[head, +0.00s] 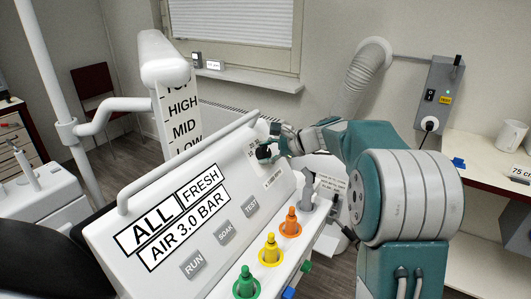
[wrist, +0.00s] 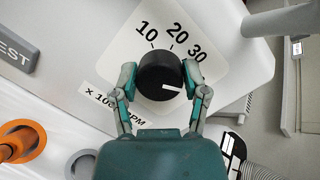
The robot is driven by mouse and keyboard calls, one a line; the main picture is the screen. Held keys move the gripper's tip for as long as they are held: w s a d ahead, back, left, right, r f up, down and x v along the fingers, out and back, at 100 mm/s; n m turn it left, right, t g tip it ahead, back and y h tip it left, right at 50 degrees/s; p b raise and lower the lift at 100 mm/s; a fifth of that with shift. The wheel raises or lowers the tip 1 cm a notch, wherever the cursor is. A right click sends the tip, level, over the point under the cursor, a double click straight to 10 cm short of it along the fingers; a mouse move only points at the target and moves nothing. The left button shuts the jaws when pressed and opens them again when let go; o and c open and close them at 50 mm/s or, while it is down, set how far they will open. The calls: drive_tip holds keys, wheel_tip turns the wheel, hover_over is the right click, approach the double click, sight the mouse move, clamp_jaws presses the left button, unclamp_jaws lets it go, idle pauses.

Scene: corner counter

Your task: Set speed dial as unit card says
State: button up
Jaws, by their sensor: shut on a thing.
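The speed dial (wrist: 152,78) is a round black knob with a white pointer line, in the wrist view. Its pale plate (wrist: 205,25) is marked 10, 20 and 30, above a label reading "× 10", partly hidden, then "PM". The pointer line lies on the knob's lower right and runs toward the right finger, not at any of the three numbers. My gripper (wrist: 158,82) is shut on the dial, one finger on each side. In the head view my gripper (head: 272,148) is at the upper right of the white panel (head: 130,200). I cannot tell which card is the unit card.
Panel labels (head: 178,225) read "ALL", "FRESH" and "AIR 3.0 BAR". Buttons RUN (head: 193,264), SOAK (head: 226,232) and TEST (head: 251,205) sit beside them. Green (head: 246,284), yellow (head: 270,250) and orange (head: 291,222) fittings line the edge. A column (head: 178,110) reads HIGH, MID, LOW.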

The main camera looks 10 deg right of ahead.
drive_tip(key=shift+f, duration=0.3)
drive_tip(key=o, duration=1.2)
drive_tip(key=shift+c, duration=0.2)
drive_tip(key=shift+r, duration=0.1)
drive_tip(key=shift+r, duration=0.15)
drive_tip(key=shift+s+d+r, duration=0.15)
drive_tip(key=shift+s+d, duration=0.05)
drive_tip(key=shift+d, duration=0.1)
drive_tip(key=v, duration=1.1)
